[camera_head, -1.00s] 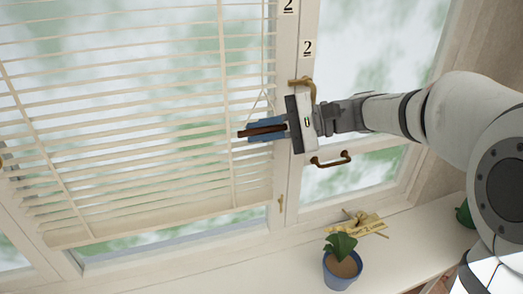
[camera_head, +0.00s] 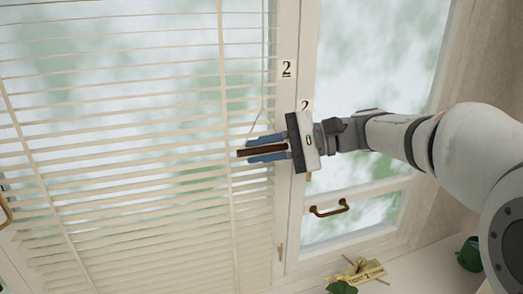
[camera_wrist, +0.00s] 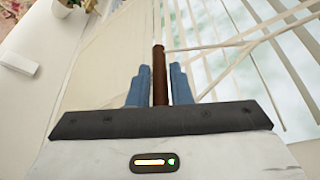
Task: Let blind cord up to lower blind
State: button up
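A brown cord handle (camera_head: 243,153) sits between the two blue fingers of my gripper (camera_head: 264,148), which appear shut on it. In the wrist view the handle (camera_wrist: 159,62) stands as a dark rod between the fingers (camera_wrist: 159,90). A thin blind cord (camera_head: 262,82) runs up from the handle along the window's middle frame, splitting into two strands near the handle. The cream slatted blind (camera_head: 120,165) covers the left window, and its slats reach the lower edge of the head view. Its bottom rail is out of the head view.
The right window's lower pane has a bronze handle (camera_head: 328,208). White frame (camera_head: 284,180) stands right beside my fingers. The wrist view shows a white block (camera_wrist: 18,63) at upper left.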

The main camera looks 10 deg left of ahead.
aim_at(272, 149)
jog(key=o, duration=0.3)
jog(key=b+v, duration=0.2)
jog(key=v, duration=0.6)
jog(key=shift+f, duration=0.1)
